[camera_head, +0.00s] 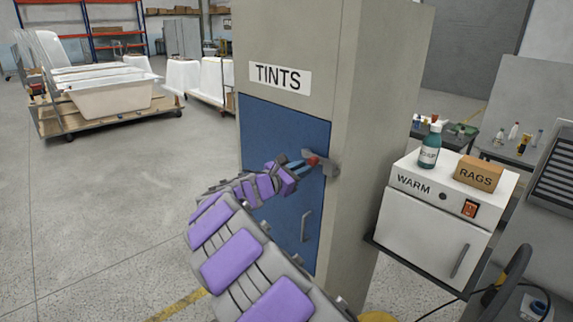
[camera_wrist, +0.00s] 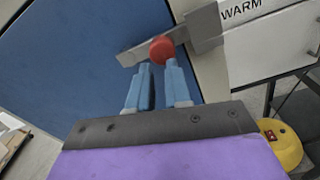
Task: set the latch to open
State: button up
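The latch is a grey metal bar (camera_head: 326,166) with a red knob (camera_head: 313,160), at the right edge of the blue door (camera_head: 285,128) on the cabinet marked TINTS. In the wrist view the bar (camera_wrist: 132,57) lies tilted across the door edge, and the red knob (camera_wrist: 162,49) is on it. My gripper (camera_head: 305,163) is right in front of the knob. In the wrist view its two blue fingers (camera_wrist: 158,66) are apart with a narrow gap. The knob is at the fingertips, close to the right one; I cannot tell whether they touch.
A grey door handle (camera_head: 305,226) is below the latch. To the right, a white WARM cabinet (camera_head: 425,215) carries a bottle (camera_head: 430,147) and a RAGS box (camera_head: 478,172). A cart with white tub shells (camera_head: 110,98) stands at the back left. The floor at left is clear.

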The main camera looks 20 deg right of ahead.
jog(key=shift+s+d+f+g, duration=0.25)
jog(key=shift+s+d+g, duration=0.25)
jog(key=shift+s+d, duration=0.1)
jog(key=shift+c, duration=0.4)
jog(key=shift+o, duration=0.4)
jog(key=shift+s+a+r+m+p, duration=0.3)
jog(key=shift+s+a+r+p, duration=0.05)
jog(key=shift+s+a, duration=0.05)
jog(key=w+p+v, duration=0.1)
jog(key=p+v, duration=0.2)
jog(key=v, duration=0.9)
jog(key=shift+a, duration=0.2)
jog(key=shift+s+f+p, duration=0.1)
jog(key=shift+p, duration=0.2)
jog(key=shift+p+v, duration=0.65)
jog(key=shift+v, duration=0.25)
